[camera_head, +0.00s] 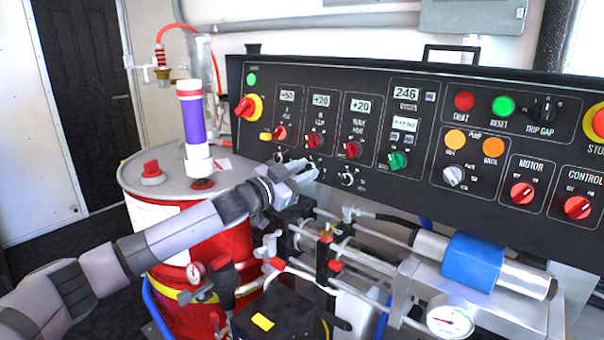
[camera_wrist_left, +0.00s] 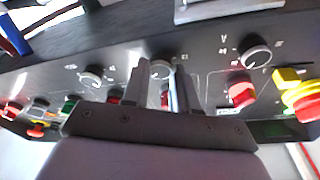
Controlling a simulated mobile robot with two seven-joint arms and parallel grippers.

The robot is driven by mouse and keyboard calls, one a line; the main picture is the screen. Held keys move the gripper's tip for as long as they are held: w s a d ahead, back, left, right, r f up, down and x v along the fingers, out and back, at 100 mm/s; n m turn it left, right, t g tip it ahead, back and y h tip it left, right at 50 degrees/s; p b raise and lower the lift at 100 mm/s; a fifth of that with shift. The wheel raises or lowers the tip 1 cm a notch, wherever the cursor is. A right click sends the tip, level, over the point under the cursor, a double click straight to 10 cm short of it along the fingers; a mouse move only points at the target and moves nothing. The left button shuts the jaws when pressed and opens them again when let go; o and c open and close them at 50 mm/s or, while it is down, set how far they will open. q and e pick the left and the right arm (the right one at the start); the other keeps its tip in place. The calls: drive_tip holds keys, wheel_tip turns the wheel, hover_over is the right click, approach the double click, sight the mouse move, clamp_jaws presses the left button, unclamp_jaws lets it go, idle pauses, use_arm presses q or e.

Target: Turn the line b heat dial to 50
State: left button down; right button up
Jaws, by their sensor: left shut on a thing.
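My left gripper (camera_head: 304,172) reaches the lower part of the black control panel (camera_head: 300,205) from the left. In the left wrist view, which is upside down, its two fingers stand on either side of the middle silver-and-black dial, the line B heat dial (camera_wrist_left: 160,67), and it is shut on this dial. In the head view the gripper mostly hides that dial. The line B display (camera_head: 321,100) above reads +20. The line A display (camera_head: 287,96) reads +50 and the hose heat display (camera_head: 360,105) reads +20. My right gripper is out of view.
The line A dial (camera_wrist_left: 255,52) and the hose heat dial (camera_head: 347,180) sit on either side. Red switches (camera_head: 315,141) are just above. Pipes and valves (camera_head: 325,250) crowd below the panel, and a red drum (camera_head: 185,245) stands at the left.

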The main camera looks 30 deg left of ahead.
use_arm(q)
drive_tip(key=shift+d+n+t+y+p, duration=0.15)
drive_tip(key=shift+n+y+p, duration=0.4)
drive_tip(key=shift+n, duration=1.45)
drive_tip(key=shift+n+t+y+p, duration=0.3)
drive_tip(key=shift+n+y, duration=0.45)
drive_tip(key=shift+n, duration=1.55)
drive_tip(key=c, duration=0.9)
unclamp_jaws()
drive_tip(key=shift+o, duration=0.2)
drive_tip(key=shift+s, duration=0.15)
drive_tip(key=shift+s+f, duration=0.1)
drive_tip(key=shift+s, duration=0.1)
drive_tip(key=s, duration=0.6)
drive_tip(key=shift+s+f+b, duration=0.25)
drive_tip(key=shift+b, duration=0.1)
